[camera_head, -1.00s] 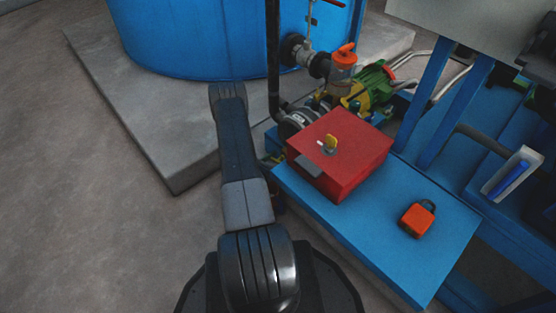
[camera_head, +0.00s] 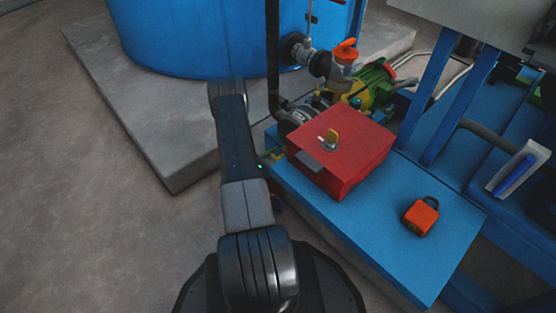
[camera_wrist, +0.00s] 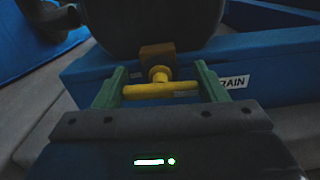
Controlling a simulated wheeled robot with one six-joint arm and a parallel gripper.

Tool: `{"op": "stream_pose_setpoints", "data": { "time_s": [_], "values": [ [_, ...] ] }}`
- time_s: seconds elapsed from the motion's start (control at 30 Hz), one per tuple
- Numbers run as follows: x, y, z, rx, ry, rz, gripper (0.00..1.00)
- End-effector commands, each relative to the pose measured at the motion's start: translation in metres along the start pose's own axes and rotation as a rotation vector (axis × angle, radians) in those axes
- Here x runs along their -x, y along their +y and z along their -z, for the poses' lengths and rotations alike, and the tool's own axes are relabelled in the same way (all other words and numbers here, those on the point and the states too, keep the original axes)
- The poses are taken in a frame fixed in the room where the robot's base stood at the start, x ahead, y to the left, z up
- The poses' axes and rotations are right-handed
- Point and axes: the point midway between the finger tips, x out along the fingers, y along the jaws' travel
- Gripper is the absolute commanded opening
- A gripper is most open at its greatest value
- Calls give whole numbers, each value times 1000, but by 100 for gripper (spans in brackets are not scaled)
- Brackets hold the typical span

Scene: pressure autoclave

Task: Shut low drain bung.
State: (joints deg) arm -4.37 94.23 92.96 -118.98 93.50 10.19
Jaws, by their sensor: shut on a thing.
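The low drain bung (camera_wrist: 160,90) has a yellow T-shaped handle, with its crossbar lying roughly level in the wrist view. Its yellow stem runs back to a brownish block on the blue frame, beside a white label ending in "RAIN". My gripper (camera_wrist: 161,78) has two green fingers, one at each end of the crossbar, shut on the handle. In the wrist view I cannot tell whether the bung is fully seated. In the head view my own arm hides my gripper and most of the place where it works.
A red box (camera_head: 340,155) with a yellow knob stands on the blue skid (camera_head: 385,235), with an orange padlock (camera_head: 421,217) beside it. A green pump motor (camera_head: 376,82) and a blue tank (camera_head: 220,35) stand behind. A dark round body (camera_wrist: 150,25) overhangs the bung. Left floor is clear.

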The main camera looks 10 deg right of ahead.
Motion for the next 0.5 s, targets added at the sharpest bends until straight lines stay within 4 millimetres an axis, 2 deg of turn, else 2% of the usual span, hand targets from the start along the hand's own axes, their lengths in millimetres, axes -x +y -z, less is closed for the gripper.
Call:
{"op": "stream_pose_setpoints", "data": {
  "time_s": [0.5],
  "values": [
    [0,-2,2,-451,1,1,43]
  ]
}}
